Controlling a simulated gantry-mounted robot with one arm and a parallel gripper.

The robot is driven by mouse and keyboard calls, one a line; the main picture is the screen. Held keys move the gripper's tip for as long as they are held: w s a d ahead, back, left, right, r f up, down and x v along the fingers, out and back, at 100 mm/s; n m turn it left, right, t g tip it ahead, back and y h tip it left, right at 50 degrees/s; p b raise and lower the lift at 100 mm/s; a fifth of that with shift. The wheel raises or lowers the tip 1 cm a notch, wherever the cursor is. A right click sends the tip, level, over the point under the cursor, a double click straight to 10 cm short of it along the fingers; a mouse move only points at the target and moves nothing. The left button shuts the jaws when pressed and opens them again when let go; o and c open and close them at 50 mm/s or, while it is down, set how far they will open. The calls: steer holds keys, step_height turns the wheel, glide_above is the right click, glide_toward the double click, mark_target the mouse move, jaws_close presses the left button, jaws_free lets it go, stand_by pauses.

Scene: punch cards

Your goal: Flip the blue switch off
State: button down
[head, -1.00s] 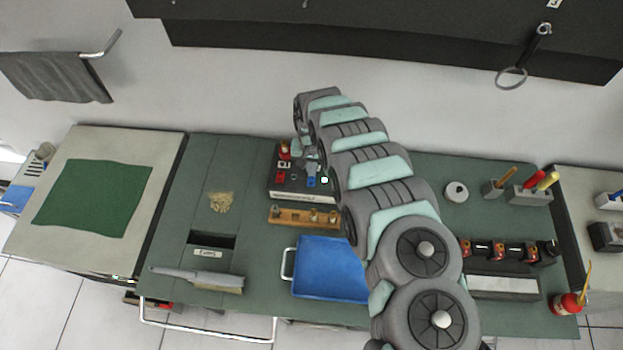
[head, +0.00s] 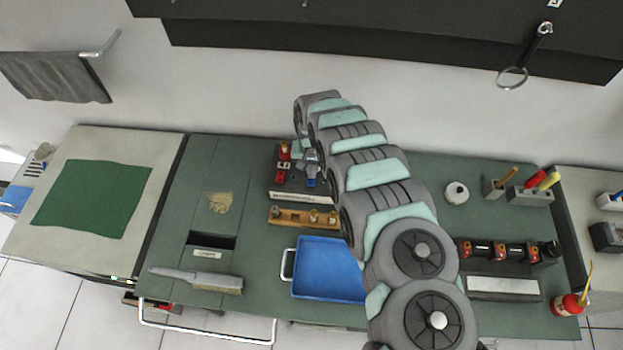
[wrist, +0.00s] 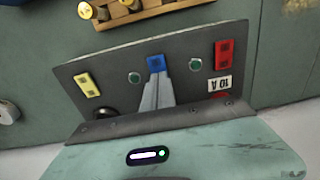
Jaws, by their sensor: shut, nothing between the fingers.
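The blue switch (wrist: 155,62) sits in the middle of a dark control panel (wrist: 115,65), between two green round indicators. It also shows in the head view (head: 311,183), just in front of my gripper (head: 312,170). In the wrist view my gripper (wrist: 156,80) is shut and empty, with its fingertips at the near edge of the blue switch. I cannot tell whether they touch it. The fingers cover the panel just below the switch. Which way the switch is tipped is not clear.
A yellow switch (wrist: 87,84) and a red switch (wrist: 224,54) flank the blue one on the panel. A wooden rack (head: 290,216) and a blue tray (head: 325,270) lie in front of the panel. The bench to its left is mostly clear.

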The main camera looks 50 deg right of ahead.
step_height(320, 180, up, 7)
steer(key=p, duration=0.4)
steer(key=shift+f, duration=0.1)
stand_by(0.7)
